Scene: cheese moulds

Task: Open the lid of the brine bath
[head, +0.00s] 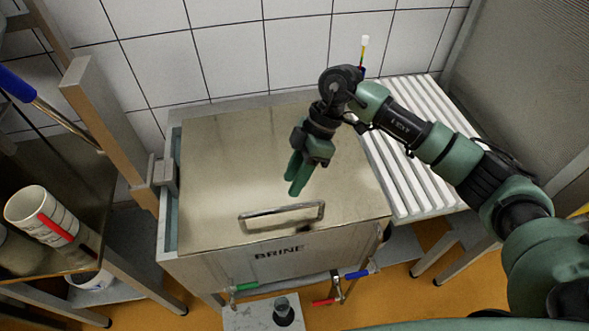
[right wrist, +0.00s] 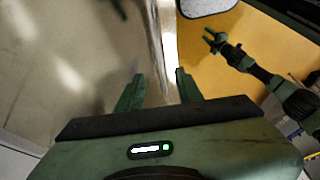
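The brine bath (head: 278,270) is a metal tank with "BRINE" on its front. Its flat metal lid (head: 225,165) lies over the top and looks shut. A bar handle (head: 281,216) sits near the lid's front edge. My right gripper (head: 294,187) is above the lid, behind the handle, and apart from it. In the right wrist view its two green fingers (right wrist: 159,74) are spread with nothing held. A bright metal strip beyond them may be the handle or lid edge; I cannot tell. My left gripper (right wrist: 215,40) shows small there, fingers apart and empty, over the floor.
A white ribbed draining table (head: 425,150) stands to the right. A dark table (head: 95,215) with white moulds (head: 40,213) stands at left. Taps with green, red and blue handles (head: 335,287) stick out at the front. A tiled wall is close behind.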

